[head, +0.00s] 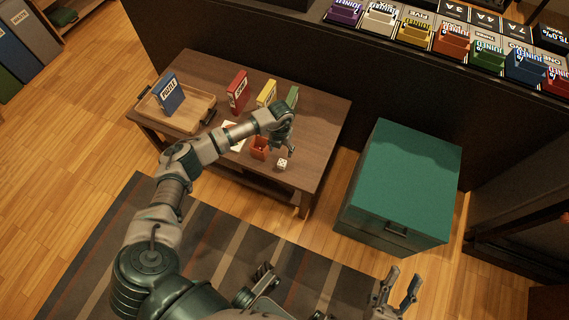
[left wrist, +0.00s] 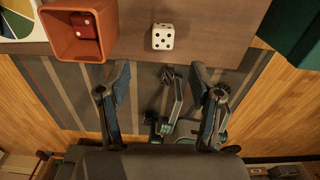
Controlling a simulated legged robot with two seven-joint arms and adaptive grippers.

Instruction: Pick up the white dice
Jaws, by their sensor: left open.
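The white dice (head: 281,164) with dark pips rests on the brown table (head: 320,120) near its front right part. It also shows in the left wrist view (left wrist: 162,37), at top centre, beyond my fingertips and roughly in line with the gap between them. My left gripper (head: 290,147) is above the table close to the dice. In the left wrist view its two fingers (left wrist: 160,78) are spread with nothing between them, so it is open. My right gripper (head: 402,281) is at the lower right of the head view, fingers apart and empty, away from the table.
An open orange box (left wrist: 51,34) holding a red dice (left wrist: 84,26) stands left of the white dice. A wooden tray (head: 205,105) with a blue box (head: 169,94) and several upright game boxes are farther back. A green cabinet (head: 410,175) stands right of the table.

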